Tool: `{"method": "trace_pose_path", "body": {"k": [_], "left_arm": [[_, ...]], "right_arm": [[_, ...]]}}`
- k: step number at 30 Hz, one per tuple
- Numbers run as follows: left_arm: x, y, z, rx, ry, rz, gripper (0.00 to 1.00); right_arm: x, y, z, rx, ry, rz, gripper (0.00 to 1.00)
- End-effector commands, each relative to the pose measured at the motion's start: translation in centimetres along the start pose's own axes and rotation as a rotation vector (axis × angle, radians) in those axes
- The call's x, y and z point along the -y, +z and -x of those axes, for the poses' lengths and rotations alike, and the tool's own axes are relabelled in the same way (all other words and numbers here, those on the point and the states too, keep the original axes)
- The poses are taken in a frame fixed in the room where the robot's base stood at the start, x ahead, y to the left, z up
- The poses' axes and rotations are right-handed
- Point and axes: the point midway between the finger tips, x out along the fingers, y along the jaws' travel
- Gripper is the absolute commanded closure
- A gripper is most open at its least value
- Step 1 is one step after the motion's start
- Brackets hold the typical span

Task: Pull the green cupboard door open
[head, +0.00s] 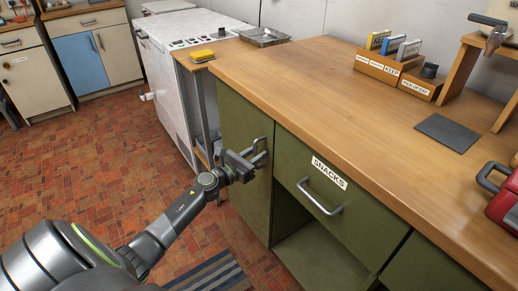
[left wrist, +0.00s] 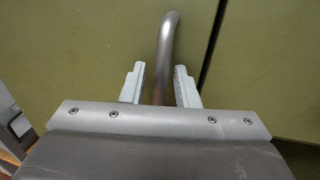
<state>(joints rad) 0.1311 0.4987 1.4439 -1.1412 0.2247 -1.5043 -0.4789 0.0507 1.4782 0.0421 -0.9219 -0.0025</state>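The green cupboard door (head: 243,180) is under the left end of the wooden counter in the head view and looks shut. It also fills much of the left wrist view (left wrist: 70,50). Its metal bar handle (left wrist: 165,50) stands upright near the door's edge. My left gripper (head: 257,155) is at the handle in the head view. In the left wrist view its two fingers (left wrist: 160,87) are on either side of the handle, with gaps visible, so it is open around the bar. The handle's lower part is hidden by the gripper. My right gripper is not in view.
A green drawer labelled SNACKS (head: 328,190) with a bar handle is right of the door, above an open recess (head: 310,250). The wooden counter (head: 330,90) overhangs the door. A white appliance (head: 170,80) stands to the left. A striped mat (head: 210,275) lies on the brick floor.

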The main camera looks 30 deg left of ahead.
Motion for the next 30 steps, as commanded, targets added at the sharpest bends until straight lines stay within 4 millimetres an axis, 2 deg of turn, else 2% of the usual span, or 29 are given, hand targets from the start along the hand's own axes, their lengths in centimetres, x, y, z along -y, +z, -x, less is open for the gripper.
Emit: {"method": "trace_pose_path", "body": {"k": [7, 14, 28, 30], "left_arm": [[0.03, -0.04, 0.01, 0.0, 0.0, 0.0, 0.72], [0.02, -0.03, 0.01, 0.0, 0.0, 0.0, 1.0], [0.03, -0.08, 0.02, 0.0, -0.009, -0.001, 1.0], [0.04, -0.14, 0.04, 0.0, -0.016, -0.003, 1.0]], "right_arm": [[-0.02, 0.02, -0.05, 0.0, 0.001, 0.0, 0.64], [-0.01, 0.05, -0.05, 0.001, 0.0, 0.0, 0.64], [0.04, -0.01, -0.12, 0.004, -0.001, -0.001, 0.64], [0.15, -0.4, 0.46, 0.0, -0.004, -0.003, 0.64]]}}
